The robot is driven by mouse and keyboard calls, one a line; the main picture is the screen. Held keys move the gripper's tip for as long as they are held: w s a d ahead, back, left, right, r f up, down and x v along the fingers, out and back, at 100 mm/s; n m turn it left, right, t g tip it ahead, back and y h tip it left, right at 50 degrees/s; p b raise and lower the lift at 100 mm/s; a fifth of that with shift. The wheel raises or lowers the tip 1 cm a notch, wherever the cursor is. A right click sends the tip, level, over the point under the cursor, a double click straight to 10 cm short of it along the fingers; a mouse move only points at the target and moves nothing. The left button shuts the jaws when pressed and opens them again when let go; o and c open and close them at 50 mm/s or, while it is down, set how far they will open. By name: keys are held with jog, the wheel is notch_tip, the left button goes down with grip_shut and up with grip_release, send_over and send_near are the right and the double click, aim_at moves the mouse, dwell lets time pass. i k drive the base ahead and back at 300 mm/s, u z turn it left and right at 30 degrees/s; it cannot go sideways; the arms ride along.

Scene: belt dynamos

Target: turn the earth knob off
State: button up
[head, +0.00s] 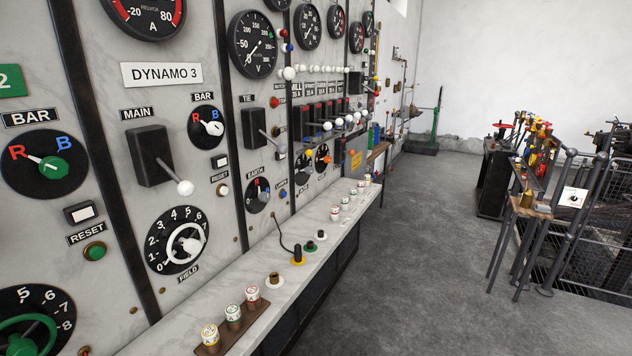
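The earth knob (262,196) sits on a small round black dial under a label reading EARTH, low on the marble switchboard panel right of the DYNAMO 3 panel. A red letter shows at the dial's upper left. The knob is small and seen at a slant, so I cannot tell exactly which way it points. My gripper is not in view.
A marble shelf (318,226) with fuse holders, plugs and a black cord juts out below the panels. A tie lever (262,130) sticks out above the earth dial. Open concrete floor (420,240) lies to the right, before a small stand and railings.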

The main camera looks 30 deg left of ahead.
aim_at(265, 196)
jog(key=u, duration=0.15)
jog(key=i, duration=1.05)
jog(key=u, duration=1.4)
jog(key=i, duration=0.85)
jog(key=u, duration=0.85)
